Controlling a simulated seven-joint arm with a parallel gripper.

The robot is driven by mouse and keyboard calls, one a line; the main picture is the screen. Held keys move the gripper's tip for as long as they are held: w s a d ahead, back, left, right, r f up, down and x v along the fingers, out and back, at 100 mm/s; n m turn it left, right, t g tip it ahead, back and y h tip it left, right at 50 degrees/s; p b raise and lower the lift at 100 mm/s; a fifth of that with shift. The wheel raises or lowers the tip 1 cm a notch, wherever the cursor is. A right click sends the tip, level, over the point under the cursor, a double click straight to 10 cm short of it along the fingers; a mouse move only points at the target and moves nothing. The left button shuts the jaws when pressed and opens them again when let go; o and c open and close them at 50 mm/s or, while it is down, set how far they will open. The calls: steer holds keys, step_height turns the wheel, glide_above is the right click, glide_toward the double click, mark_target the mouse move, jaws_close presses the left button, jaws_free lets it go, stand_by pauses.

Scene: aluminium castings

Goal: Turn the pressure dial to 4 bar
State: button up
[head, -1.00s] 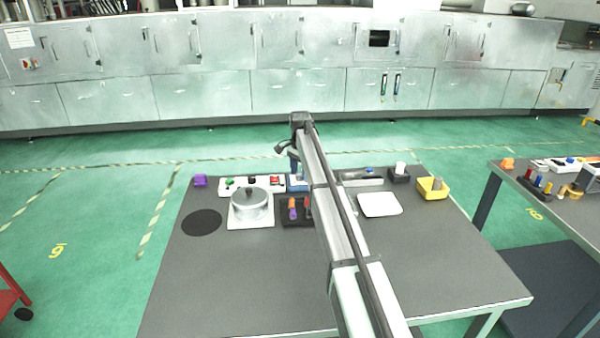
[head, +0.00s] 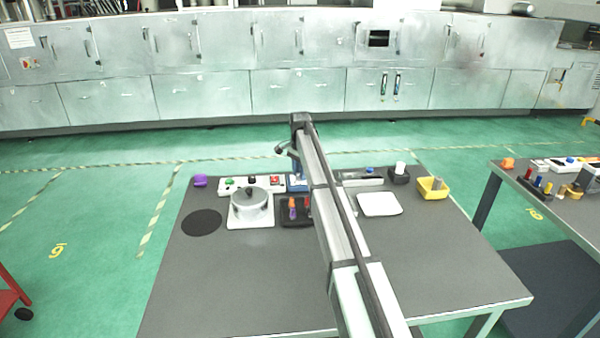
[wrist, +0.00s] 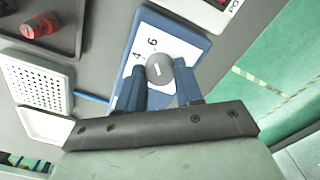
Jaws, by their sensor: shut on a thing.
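The pressure dial is a round grey knob (wrist: 158,66) with a short white mark, on a white face in a blue panel (wrist: 203,42). The numbers 4 and 6 show on the face, up and to the left of the knob. Other numbers are hidden. I cannot tell exactly which number the mark points at. My gripper (wrist: 160,71) has its two blue fingers shut on the knob, one on each side. In the head view the blue panel (head: 297,184) is at the table's back edge, partly hidden by my arm.
A pot (head: 250,203) on a white plate and a button box (head: 230,186) stand left of the panel. A dark tray (head: 293,221) is in front. A white tray (head: 380,204) and yellow bin (head: 432,188) are to the right. The table's front is clear.

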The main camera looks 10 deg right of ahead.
steer(key=shift+n, duration=0.3)
steer(key=n, duration=0.4)
steer(key=shift+n, duration=2.5)
steer(key=o, duration=1)
steer(key=shift+o, duration=0.2)
step_height(320, 180, up, 14)
